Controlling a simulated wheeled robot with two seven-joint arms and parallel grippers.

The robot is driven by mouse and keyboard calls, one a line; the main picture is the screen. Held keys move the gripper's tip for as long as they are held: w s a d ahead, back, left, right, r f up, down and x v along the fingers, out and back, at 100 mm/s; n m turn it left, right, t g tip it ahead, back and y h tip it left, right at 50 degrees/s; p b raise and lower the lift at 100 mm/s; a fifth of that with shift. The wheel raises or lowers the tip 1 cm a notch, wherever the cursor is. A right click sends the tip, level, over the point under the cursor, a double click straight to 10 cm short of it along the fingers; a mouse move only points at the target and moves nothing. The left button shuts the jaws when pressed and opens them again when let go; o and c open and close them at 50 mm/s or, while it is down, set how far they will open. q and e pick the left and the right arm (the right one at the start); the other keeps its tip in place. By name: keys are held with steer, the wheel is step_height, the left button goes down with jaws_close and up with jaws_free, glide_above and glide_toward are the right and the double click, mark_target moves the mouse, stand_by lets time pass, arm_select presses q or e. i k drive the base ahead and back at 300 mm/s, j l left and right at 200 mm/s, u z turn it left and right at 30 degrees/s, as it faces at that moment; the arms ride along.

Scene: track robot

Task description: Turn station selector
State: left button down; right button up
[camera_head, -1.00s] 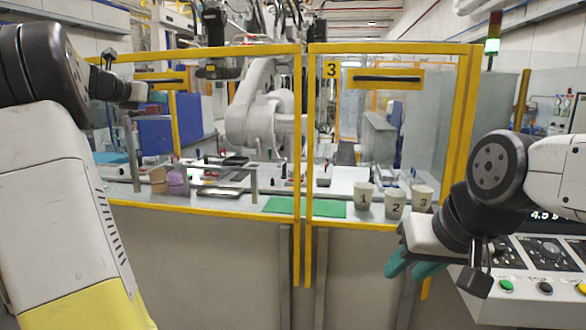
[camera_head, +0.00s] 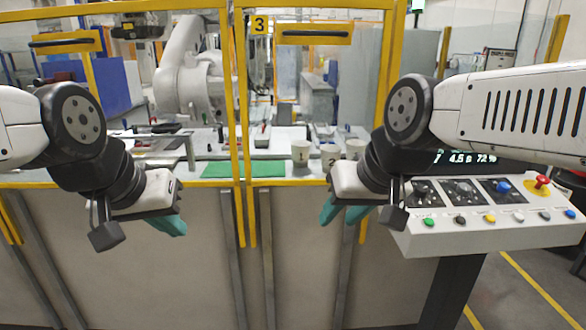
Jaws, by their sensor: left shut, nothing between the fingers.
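The control console (camera_head: 490,235) stands at the right, with a grey sloped face. Its upper face carries black dial plates with rotary knobs, including a middle knob (camera_head: 462,188) and a blue knob (camera_head: 502,187). I cannot tell which knob is the station selector, and the labels are too small to read. My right gripper (camera_head: 342,213) hangs left of the console, its teal fingers apart and empty. My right arm hides the console's upper left. My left gripper (camera_head: 170,225) is shut and empty, well left of the console, in front of the cell.
A red mushroom button (camera_head: 542,181) stands at the console's top right. Coloured push buttons, such as a green one (camera_head: 429,222), line its front edge. Behind a yellow-framed fence (camera_head: 240,120) are numbered cups (camera_head: 300,152) and a green mat (camera_head: 243,169).

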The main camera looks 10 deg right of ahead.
mark_target(420, 189)
steer(key=z, duration=1.75)
